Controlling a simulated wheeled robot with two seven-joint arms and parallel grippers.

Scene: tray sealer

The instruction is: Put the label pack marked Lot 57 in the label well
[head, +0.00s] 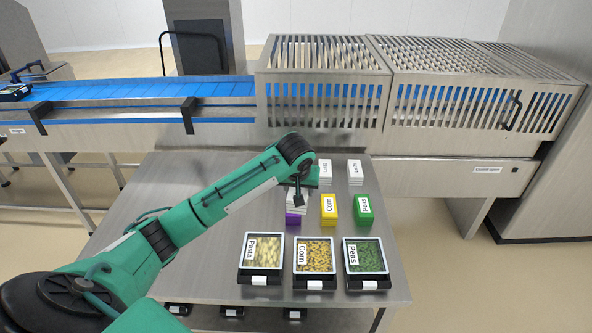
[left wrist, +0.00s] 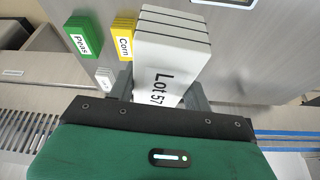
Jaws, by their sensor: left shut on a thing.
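The white label pack marked Lot 57 (left wrist: 172,62) is between the fingers of my left gripper (left wrist: 165,92), and its lot text is readable in the left wrist view. In the head view my left gripper (head: 298,196) is over the table, partly hidden by its own arm. The white pack (head: 296,208) shows there below the wrist, in front of or above a purple pack (head: 293,219). I cannot tell whether it touches anything beneath. Two other white packs (head: 325,168) (head: 355,171) stand behind, their lot numbers too small to read surely. I cannot make out the label well. My right gripper is out of view.
A yellow Corn pack (head: 329,210) and a green Peas pack (head: 364,210) stand just right of the held pack. Trays of Pasta (head: 262,280), Corn (head: 314,283) and Peas (head: 366,284) line the table's front. The slatted machine guard (head: 325,95) and blue conveyor (head: 150,90) are behind.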

